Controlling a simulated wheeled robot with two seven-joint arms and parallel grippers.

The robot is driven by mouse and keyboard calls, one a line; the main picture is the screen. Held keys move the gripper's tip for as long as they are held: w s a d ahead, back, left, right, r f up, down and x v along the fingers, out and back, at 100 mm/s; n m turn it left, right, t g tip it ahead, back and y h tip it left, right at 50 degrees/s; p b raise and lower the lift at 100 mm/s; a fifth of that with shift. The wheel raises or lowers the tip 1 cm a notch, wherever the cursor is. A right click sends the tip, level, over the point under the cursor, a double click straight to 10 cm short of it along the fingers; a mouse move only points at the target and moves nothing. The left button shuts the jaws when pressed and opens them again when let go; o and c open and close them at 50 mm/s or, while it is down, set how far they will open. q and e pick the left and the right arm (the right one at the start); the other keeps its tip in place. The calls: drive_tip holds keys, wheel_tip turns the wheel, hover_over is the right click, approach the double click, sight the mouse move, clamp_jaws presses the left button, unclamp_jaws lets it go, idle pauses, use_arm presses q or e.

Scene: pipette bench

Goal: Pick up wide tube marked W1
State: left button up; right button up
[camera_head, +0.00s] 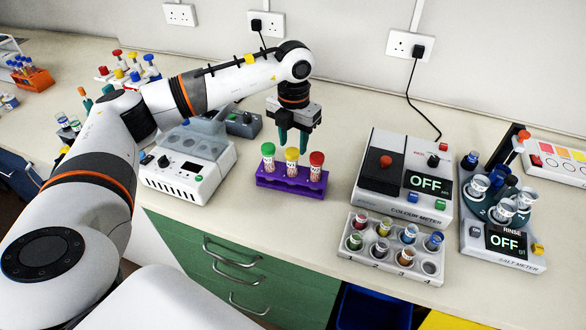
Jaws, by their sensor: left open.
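A purple rack (291,182) stands on the bench in the middle of the head view. It holds three upright wide tubes: one with a green cap (268,149), one with a yellow cap (292,154) and one with a red cap (317,158). The tubes carry pale labels with red marks, too small to read, so I cannot tell which is W1. My left gripper (293,144) points down with dark green fingers apart and empty. It is just above or behind the yellow-capped tube; its exact height and depth are unclear. My right gripper is not in view.
A white device (190,176) stands left of the rack. Right of it are a colour meter (405,200) reading OFF, a grey block of small vials (362,258) and a salt meter (475,240). A power cable (420,110) hangs behind. The bench in front of the rack is narrow.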

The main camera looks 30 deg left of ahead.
sight(293, 151)
use_arm(q)
wheel_tip(293, 151, down, 2)
drive_tip(key=shift+f+p, duration=0.25)
drive_tip(key=shift+p, duration=0.05)
drive_tip(key=shift+s+f+p, duration=0.1)
drive_tip(key=shift+f+p, duration=0.2)
drive_tip(key=shift+f, duration=0.05)
wheel_tip(293, 151, down, 4)
drive_tip(key=shift+s+r+p, duration=0.15)
drive_tip(key=shift+p, duration=0.65)
drive_tip(key=shift+f, duration=0.4)
drive_tip(key=c, duration=0.7)
